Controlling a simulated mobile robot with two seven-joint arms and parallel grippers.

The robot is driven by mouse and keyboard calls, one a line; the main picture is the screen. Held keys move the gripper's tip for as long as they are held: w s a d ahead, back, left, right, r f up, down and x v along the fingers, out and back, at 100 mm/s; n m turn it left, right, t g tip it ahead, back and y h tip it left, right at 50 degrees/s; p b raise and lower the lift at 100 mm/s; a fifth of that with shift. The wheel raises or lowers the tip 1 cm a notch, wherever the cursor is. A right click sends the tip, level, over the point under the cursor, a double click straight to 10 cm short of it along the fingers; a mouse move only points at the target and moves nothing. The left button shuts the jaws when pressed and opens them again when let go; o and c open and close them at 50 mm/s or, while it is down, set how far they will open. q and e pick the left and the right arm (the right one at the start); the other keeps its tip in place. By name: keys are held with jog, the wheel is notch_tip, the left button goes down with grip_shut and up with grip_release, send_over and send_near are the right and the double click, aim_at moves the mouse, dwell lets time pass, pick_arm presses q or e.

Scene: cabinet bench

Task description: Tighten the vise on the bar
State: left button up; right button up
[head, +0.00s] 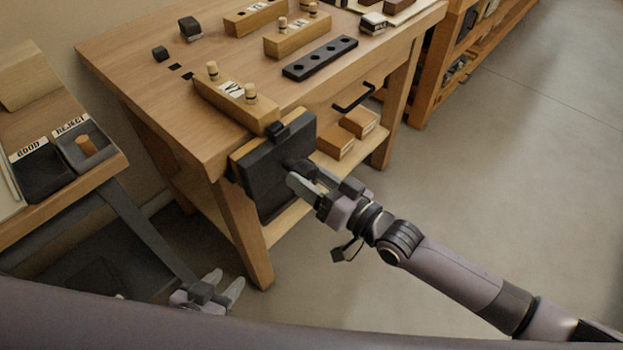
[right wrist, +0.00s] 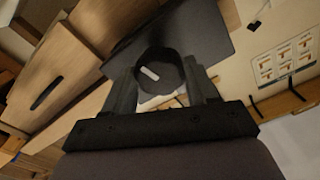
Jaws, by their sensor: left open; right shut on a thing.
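The vise's dark square front jaw (head: 268,172) stands at the near corner of the wooden workbench. A black block sticks up at its top edge. A light wooden edge shows behind the jaw; I cannot tell if it is the bar. In the right wrist view, the vise's round black knob (right wrist: 168,84) with a pale mark lies between my right fingers, before the dark jaw (right wrist: 208,35). My right gripper (head: 304,182) is shut on this knob. My left gripper (head: 224,285) is open and empty, low beside the bench leg, away from the vise.
A wooden block with two pegs (head: 237,98) lies on the bench just behind the vise. A black strip with holes (head: 320,58) and other blocks lie further back. Wooden boxes (head: 336,140) sit on the lower shelf. Sorting trays (head: 92,152) stand at left. The right floor is clear.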

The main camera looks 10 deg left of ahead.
jog(key=shift+f, duration=0.1)
jog(key=shift+f+m+b, duration=0.1)
jog(key=shift+m+b, duration=0.35)
jog(key=shift+m, duration=1.15)
jog(key=o, duration=0.9)
jog(key=shift+r, duration=0.2)
jog(key=shift+p+v, duration=0.45)
jog(key=shift+v, duration=0.8)
jog(key=shift+p+v, duration=0.6)
jog(key=shift+v, duration=1.65)
